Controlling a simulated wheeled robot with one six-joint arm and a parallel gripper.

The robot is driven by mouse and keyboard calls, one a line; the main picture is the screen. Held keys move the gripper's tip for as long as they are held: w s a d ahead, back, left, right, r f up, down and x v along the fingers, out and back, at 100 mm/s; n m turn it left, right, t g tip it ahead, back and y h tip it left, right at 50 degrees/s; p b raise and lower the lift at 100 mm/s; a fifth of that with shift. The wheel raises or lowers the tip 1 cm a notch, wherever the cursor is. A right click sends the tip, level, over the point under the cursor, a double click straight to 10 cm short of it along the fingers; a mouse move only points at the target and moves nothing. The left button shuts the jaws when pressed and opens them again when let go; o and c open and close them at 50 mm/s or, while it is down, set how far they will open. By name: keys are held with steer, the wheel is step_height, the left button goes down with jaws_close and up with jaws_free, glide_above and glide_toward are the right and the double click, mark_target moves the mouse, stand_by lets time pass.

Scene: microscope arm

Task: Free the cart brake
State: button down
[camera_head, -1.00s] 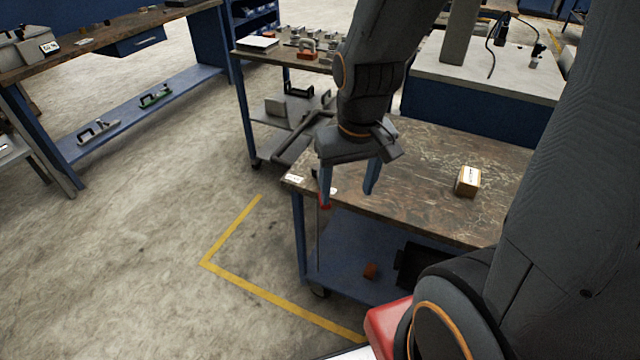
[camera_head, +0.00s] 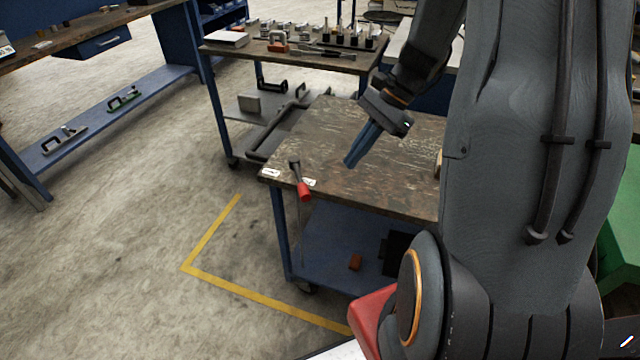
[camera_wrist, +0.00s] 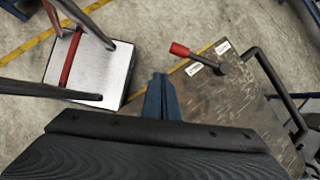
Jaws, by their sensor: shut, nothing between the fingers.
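The brake lever (camera_head: 299,177) sits at the near left corner of the wood-topped cart (camera_head: 330,140). Its dark shaft runs from a pivot on the top, and its red grip (camera_head: 304,192) sticks out past the front edge. In the head view the lever passes close beside the right white label (camera_head: 309,183); another label (camera_head: 270,173) lies to its left. The label text is too small to read. My gripper (camera_head: 350,162) is shut and empty, right of the lever and apart from it. The wrist view shows the closed fingers (camera_wrist: 160,80) and the red grip (camera_wrist: 180,50) beyond them.
A tool cart (camera_head: 300,55) stands behind, with a grey bar-like handle (camera_head: 275,130) between the carts. A yellow floor line (camera_head: 210,235) bounds the near left. An orange block (camera_head: 355,262) lies on the lower shelf. Open floor lies to the left.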

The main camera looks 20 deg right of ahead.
mark_target(300, 180)
steer(key=d+m, duration=0.1)
steer(key=w+d+m+y, duration=0.1)
steer(key=w+d+t, duration=0.1)
steer(key=shift+f+m+y, duration=0.25)
steer(key=shift+m+y, duration=0.05)
steer(key=shift+m, duration=0.1)
steer(key=shift+a, duration=0.1)
steer(key=p+x, duration=0.2)
steer(key=x, duration=0.7)
steer(key=shift+a+f, duration=0.15)
steer(key=shift+f, duration=0.1)
steer(key=a, duration=0.2)
steer(key=a+f+p, duration=0.1)
steer(key=a, duration=0.1)
steer(key=shift+w, duration=0.25)
